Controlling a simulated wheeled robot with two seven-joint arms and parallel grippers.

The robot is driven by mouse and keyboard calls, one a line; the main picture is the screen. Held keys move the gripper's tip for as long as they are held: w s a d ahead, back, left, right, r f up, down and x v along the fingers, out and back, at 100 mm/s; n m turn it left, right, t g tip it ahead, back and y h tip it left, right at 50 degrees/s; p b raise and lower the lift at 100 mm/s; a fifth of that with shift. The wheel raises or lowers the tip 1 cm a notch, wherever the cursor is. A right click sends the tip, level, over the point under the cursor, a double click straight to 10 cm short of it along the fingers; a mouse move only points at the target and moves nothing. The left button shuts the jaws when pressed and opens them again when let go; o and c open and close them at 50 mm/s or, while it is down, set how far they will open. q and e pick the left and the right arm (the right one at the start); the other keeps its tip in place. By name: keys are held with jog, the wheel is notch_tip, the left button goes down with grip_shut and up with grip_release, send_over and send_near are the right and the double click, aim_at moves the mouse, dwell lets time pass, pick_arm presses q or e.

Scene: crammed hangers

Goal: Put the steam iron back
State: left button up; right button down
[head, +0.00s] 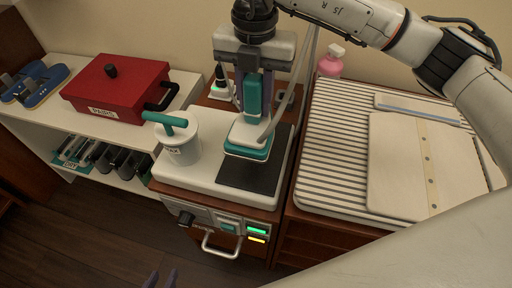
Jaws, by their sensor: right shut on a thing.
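The steam iron (249,133) is white with teal edging and a teal handle, and a pale hose runs up from it. My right gripper (254,95) comes down from above and is shut on its handle. The iron is over the far part of a black pad (248,177) on the white station top. I cannot tell whether it touches the pad. My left gripper (161,279) shows only as two fingertips at the bottom edge, apart and empty.
A white canister (180,146) with a teal handle stands left of the iron. A small green-lit device (220,88) is behind. A striped ironing surface (335,150) with folded cream cloth (395,175) lies right. A red box (118,88) sits on the left shelf.

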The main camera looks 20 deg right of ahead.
jog(key=shift+f+p, duration=0.5)
jog(key=shift+f, duration=4.2)
jog(key=shift+f, duration=0.1)
jog(key=c, duration=1.4)
grip_release()
jog(key=shift+f, duration=0.1)
jog(key=r, duration=0.3)
jog(key=r+b, duration=0.1)
jog(key=r, duration=0.6)
jog(key=shift+s+d+r, duration=0.1)
jog(key=shift+s+d, duration=0.2)
